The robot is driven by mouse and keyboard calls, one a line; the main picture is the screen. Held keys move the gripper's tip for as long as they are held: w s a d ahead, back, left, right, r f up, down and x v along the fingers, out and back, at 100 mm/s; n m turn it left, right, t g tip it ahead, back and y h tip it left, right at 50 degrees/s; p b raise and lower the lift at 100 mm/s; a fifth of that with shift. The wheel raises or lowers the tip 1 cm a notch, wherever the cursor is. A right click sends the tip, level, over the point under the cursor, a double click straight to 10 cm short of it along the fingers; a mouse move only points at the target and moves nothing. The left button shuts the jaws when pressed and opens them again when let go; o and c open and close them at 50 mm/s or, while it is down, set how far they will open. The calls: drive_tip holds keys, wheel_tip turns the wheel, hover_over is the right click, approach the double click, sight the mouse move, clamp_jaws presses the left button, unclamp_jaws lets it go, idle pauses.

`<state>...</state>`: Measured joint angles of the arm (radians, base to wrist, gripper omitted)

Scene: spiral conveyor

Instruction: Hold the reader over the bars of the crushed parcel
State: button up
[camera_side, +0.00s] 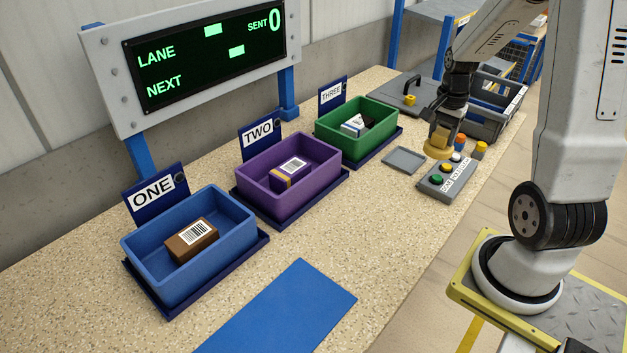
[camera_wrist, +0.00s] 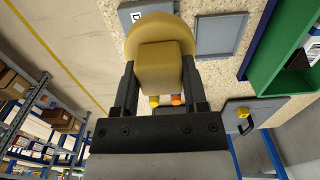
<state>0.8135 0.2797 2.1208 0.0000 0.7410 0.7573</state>
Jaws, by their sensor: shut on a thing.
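My gripper (camera_side: 447,122) is shut on a mustard-yellow tool (camera_side: 439,148) with a block grip and round disc, possibly the reader; it also shows between the fingers in the wrist view (camera_wrist: 165,68). I hold it above the worktop beside the button box. A brown parcel with bars (camera_side: 191,240) lies in the blue bin (camera_side: 150,268) under ONE. A purple and yellow parcel with bars (camera_side: 292,171) lies in the purple bin (camera_side: 262,205) under TWO. A white parcel (camera_side: 354,125) lies with a dark item in the green bin (camera_side: 340,143). I cannot tell which parcel is crushed.
A button box (camera_side: 446,182) and a grey tray (camera_side: 404,160) are near the held tool. A grey plate with a yellow padlock-like piece (camera_side: 409,99) and a grey crate (camera_side: 487,125) stand behind. A blue mat (camera_side: 285,310) lies clear in front. The display board (camera_side: 205,60) reads SENT 0.

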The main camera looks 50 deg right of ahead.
drive_tip(key=w+d+r, duration=0.1)
drive_tip(key=w+d, duration=0.3)
drive_tip(key=w, duration=0.3)
drive_tip(key=w+d+r, duration=0.1)
drive_tip(key=w+d, duration=0.3)
drive_tip(key=w, duration=0.3)
hover_over(360, 121)
drive_tip(key=shift+w+d+f, duration=0.1)
drive_tip(key=shift+f, duration=0.35)
drive_tip(key=shift+f, duration=0.1)
idle(0.3)
drive_tip(key=shift+f, duration=3.55)
drive_tip(key=shift+r, duration=0.15)
wheel_tip(360, 121, up, 7)
